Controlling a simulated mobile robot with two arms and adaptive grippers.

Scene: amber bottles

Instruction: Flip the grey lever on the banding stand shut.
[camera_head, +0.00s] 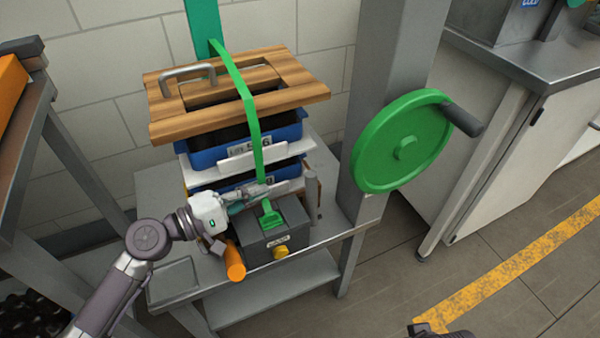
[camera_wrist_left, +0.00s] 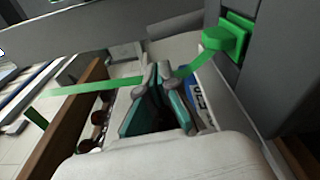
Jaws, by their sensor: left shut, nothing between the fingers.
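The banding stand's dark grey box (camera_head: 275,235) sits at the front of a grey table, with a green piece (camera_head: 270,213) on top and a yellow knob (camera_head: 281,252) in front. A short grey upright (camera_head: 312,195) stands at its right; I cannot tell whether this is the grey lever. My left gripper (camera_head: 248,200) is shut and empty, behind the box's left part, close to the green strap (camera_head: 252,120). In the left wrist view its fingertips (camera_wrist_left: 158,76) are beside the strap, and the green piece (camera_wrist_left: 228,38) is at upper right.
Blue crates (camera_head: 215,152) under a wooden lid (camera_head: 230,90) stand behind the box, banded by the strap. An orange grip (camera_head: 235,262) sticks out at the box's left. A green handwheel (camera_head: 403,140) is on a post at right.

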